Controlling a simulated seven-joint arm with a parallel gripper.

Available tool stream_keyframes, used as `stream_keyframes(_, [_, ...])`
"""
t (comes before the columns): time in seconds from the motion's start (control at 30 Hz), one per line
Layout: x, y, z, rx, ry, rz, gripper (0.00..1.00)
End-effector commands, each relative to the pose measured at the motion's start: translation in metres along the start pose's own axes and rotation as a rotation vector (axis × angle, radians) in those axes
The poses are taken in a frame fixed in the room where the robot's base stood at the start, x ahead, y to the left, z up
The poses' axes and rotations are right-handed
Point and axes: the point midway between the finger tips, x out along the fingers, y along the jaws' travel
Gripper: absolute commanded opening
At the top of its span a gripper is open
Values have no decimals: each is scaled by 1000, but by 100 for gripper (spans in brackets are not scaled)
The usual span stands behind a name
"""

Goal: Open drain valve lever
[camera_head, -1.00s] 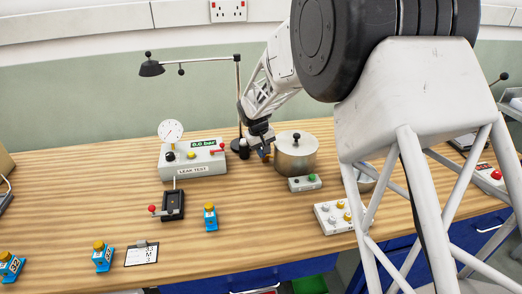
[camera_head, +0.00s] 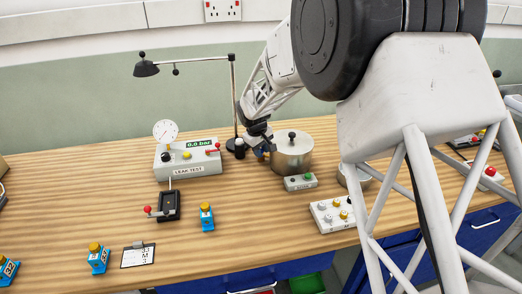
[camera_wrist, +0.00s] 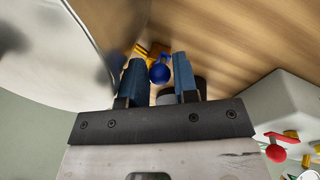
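The steel pot (camera_head: 291,158) with a black lid knob stands on the bench at the back. My gripper (camera_wrist: 158,64) is open, with one finger on each side of the blue ball in the picture. Narrow gaps show beside the ball; I cannot tell its depth between the fingers. In the head view my gripper (camera_head: 259,147) is at the pot's left side, and the valve is mostly hidden.
The leak test box (camera_head: 188,160) with a gauge reads 0.0 bar, left of the pot. A lamp (camera_head: 236,100) stands close behind my gripper. A small button box (camera_head: 300,182) sits before the pot.

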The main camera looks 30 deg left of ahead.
Motion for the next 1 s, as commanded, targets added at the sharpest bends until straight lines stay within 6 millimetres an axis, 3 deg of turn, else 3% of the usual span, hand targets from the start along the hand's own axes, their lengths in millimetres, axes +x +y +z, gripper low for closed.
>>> stream_keyframes(0.1, [0, 1, 0, 0, 0, 1, 46])
stream_keyframes(0.57, [0, 2, 0, 14, -3, 2, 46])
stream_keyframes(1.0, [0, -3, -4, 191, -39, 1, 46])
